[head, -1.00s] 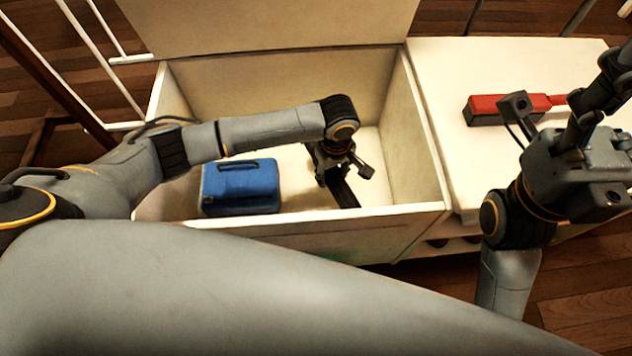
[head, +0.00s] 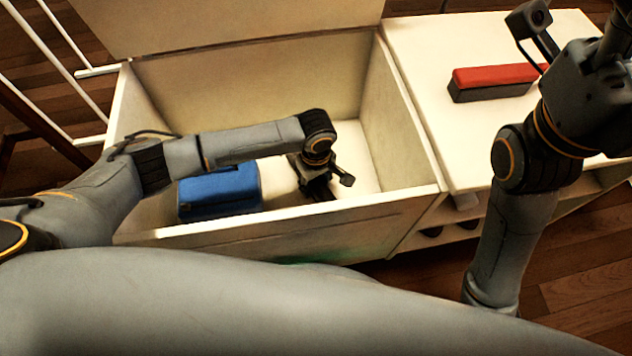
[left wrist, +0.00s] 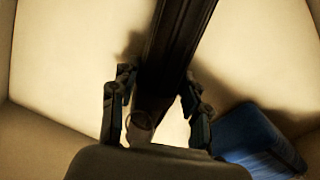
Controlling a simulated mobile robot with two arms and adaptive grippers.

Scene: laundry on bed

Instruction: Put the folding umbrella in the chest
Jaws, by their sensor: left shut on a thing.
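The dark folding umbrella (left wrist: 178,45) lies between the fingers of my left gripper (left wrist: 157,108) in the left wrist view. My left gripper (head: 320,190) is shut on it, low inside the open white chest (head: 280,229), right of the blue case. In the head view the umbrella is mostly hidden by the gripper and the chest's front wall. I cannot tell whether it touches the chest floor. My right gripper (head: 597,95) is at the upper right in the head view, and its fingers cannot be made out.
A blue case (head: 218,192) lies inside the chest at the left and shows in the left wrist view (left wrist: 250,135). A red and black box (head: 492,82) lies on the white top (head: 425,60) right of the chest. The chest's raised lid (head: 220,20) stands behind.

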